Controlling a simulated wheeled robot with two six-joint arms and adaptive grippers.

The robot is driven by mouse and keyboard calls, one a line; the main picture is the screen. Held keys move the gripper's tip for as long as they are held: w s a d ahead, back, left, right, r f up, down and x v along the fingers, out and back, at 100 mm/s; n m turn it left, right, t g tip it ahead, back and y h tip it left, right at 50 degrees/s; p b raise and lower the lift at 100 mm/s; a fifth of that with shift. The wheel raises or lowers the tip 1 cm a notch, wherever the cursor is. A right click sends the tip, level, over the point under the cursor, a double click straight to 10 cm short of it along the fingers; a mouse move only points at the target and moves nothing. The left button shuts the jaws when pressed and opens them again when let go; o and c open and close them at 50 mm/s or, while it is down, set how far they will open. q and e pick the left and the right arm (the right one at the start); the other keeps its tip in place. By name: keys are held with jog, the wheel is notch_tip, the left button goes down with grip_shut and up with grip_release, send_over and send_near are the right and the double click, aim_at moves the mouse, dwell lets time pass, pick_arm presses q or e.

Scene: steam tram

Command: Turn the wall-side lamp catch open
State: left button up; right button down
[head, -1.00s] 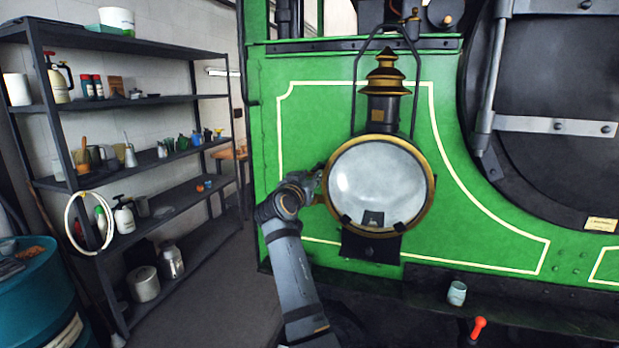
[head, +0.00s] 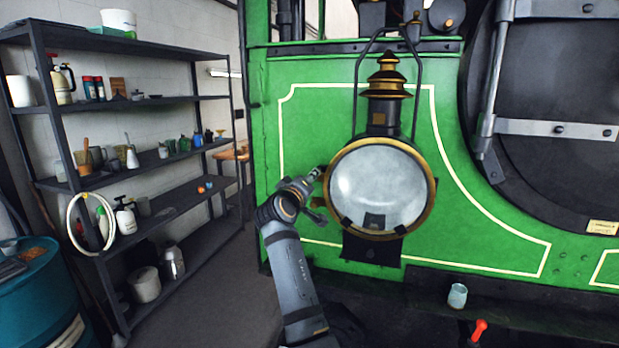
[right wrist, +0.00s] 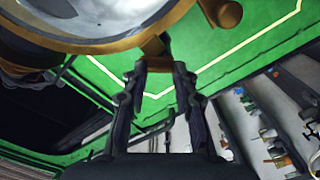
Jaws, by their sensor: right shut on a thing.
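The big round lamp (head: 378,187) has a brass rim and pale glass, and is mounted on the green front of the tram. My right gripper (head: 317,183) is at the left edge of the rim, on the side of the shelves and wall. In the right wrist view, a small brass catch (right wrist: 153,46) sticks out from the lamp rim (right wrist: 110,42) between the fingertips of my right gripper (right wrist: 159,68), which is shut on it. In the head view the catch is mostly hidden by the fingers. My left gripper is not in view.
A dark shelf rack (head: 150,103) with bottles and pots stands at the left by the wall. A teal drum (head: 38,290) is at the lower left. A cup (head: 457,295) and a red-handled lever (head: 479,330) are below right of the lamp. The floor between rack and tram is clear.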

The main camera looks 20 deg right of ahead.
jog(key=shift+w+a+n+p, duration=0.1)
jog(key=shift+n+p, duration=0.75)
jog(key=shift+n, duration=1.1)
jog(key=shift+a+n+p, duration=0.1)
jog(key=shift+n+p, duration=0.7)
jog(key=shift+n, duration=1.15)
jog(key=shift+d, duration=0.1)
jog(key=c, duration=1)
grip_release()
jog(key=shift+c, duration=0.2)
